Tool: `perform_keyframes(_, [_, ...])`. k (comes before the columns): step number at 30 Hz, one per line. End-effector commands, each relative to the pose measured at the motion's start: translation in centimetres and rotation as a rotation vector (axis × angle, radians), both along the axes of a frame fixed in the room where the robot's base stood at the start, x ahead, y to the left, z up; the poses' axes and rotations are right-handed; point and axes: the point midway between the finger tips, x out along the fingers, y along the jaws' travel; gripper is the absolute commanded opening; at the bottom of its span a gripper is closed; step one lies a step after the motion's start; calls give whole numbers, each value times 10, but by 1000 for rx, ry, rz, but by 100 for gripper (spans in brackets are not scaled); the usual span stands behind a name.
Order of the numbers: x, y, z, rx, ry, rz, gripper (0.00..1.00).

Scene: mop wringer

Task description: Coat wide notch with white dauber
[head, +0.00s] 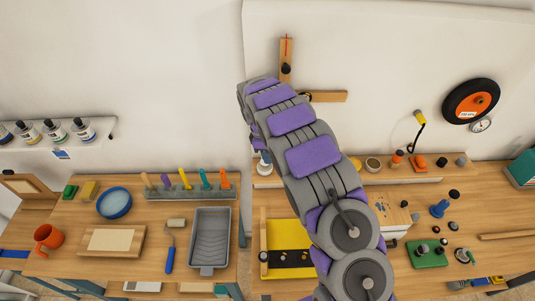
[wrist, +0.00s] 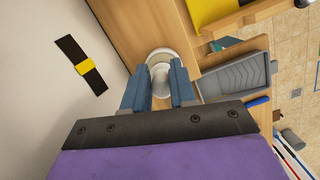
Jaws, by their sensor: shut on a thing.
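My gripper (wrist: 160,84) is shut on a pale, round-ended thing, which looks like the white dauber (wrist: 161,58). It sits between the two blue fingers, and its far end shows beyond them over the wooden bench. In the head view my arm hides most of the gripper. A small white and blue part (head: 263,166) shows at the left edge of the arm, near the back of the bench. I cannot pick out the wide notch. A yellow board (head: 289,233) with a dark strip (head: 288,259) lies at the front of the right bench.
A grey paint tray (head: 209,240) and a rack (head: 188,193) of coloured handles lie on the left bench. A blue bowl (head: 114,203) and orange mug (head: 48,237) stand further left. A green block (head: 428,254) with black knobs lies at right. A wooden bracket (head: 325,96) hangs on the wall.

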Motion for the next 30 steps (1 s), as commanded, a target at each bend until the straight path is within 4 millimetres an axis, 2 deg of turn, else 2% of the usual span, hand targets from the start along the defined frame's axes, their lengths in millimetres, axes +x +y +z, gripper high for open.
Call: perform_keyframes(30, [0,-9,-7,-1,1,2,0])
